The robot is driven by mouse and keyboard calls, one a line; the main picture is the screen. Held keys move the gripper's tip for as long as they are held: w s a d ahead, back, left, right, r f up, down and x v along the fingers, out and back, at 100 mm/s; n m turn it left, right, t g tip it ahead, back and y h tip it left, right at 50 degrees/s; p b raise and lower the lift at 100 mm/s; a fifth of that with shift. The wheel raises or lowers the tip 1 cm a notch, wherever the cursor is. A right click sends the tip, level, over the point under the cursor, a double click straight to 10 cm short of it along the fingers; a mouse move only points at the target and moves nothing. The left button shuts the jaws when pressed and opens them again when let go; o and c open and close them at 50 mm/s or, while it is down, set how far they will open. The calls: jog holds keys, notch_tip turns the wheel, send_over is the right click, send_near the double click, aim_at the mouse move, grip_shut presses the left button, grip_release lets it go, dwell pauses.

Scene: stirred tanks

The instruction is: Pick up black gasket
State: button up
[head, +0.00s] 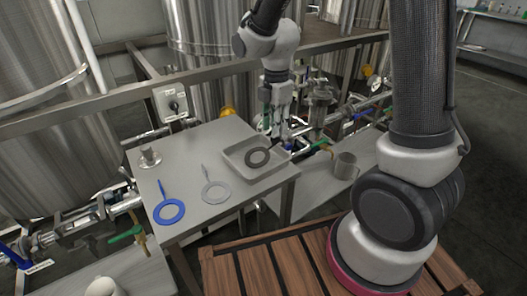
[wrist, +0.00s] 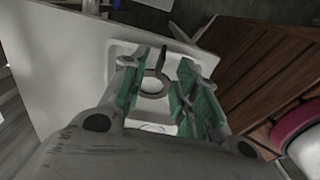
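The black gasket (head: 248,158), a dark ring, lies in a shallow grey tray (head: 228,152) on the steel table. In the wrist view the gasket (wrist: 143,84) shows between my fingers, with its narrow tab pointing up the picture; the tray (wrist: 118,48) is behind it. My gripper (head: 278,132) points down near the tray's far right side in the head view. In the wrist view my gripper (wrist: 168,68) is open, its two green-padded fingers apart, and nothing is held. How far the fingertips are above the gasket is hard to tell.
A blue gasket (head: 169,212) and a light grey gasket (head: 215,191) lie on the table (head: 190,160) left of the tray. A small metal fitting (head: 150,157) stands at the back left. A grey mug (head: 345,165) stands on the right bench. Pipes and valves run behind.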

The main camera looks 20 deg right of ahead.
aim_at(262, 149)
notch_tip(262, 149, down, 5)
jog(key=shift+r, duration=0.1)
jog(key=shift+c, duration=0.2)
grip_shut()
